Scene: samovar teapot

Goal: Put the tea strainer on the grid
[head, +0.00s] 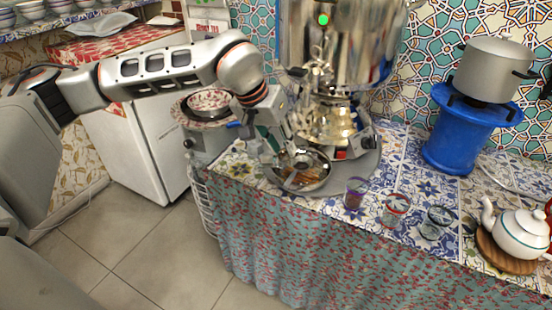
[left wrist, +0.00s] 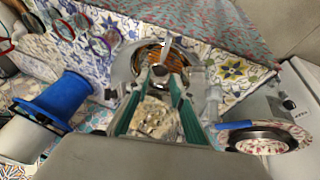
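A round metal dish (head: 318,181) stands on the tiled counter below the samovar's tap, with a brown, slatted-looking grid (head: 300,177) inside it. The dish also shows in the left wrist view (left wrist: 122,72), beyond my fingertips. I cannot pick out the tea strainer for sure; a small dark shape sits at the fingertips in the left wrist view. My right gripper is not in view.
The large shiny samovar (head: 325,115) stands right behind the gripper. Several small glasses (head: 396,209) stand along the front edge. A white teapot (head: 522,232) on a wooden board and a blue stand (head: 455,128) with a pot (head: 492,70) are at the right.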

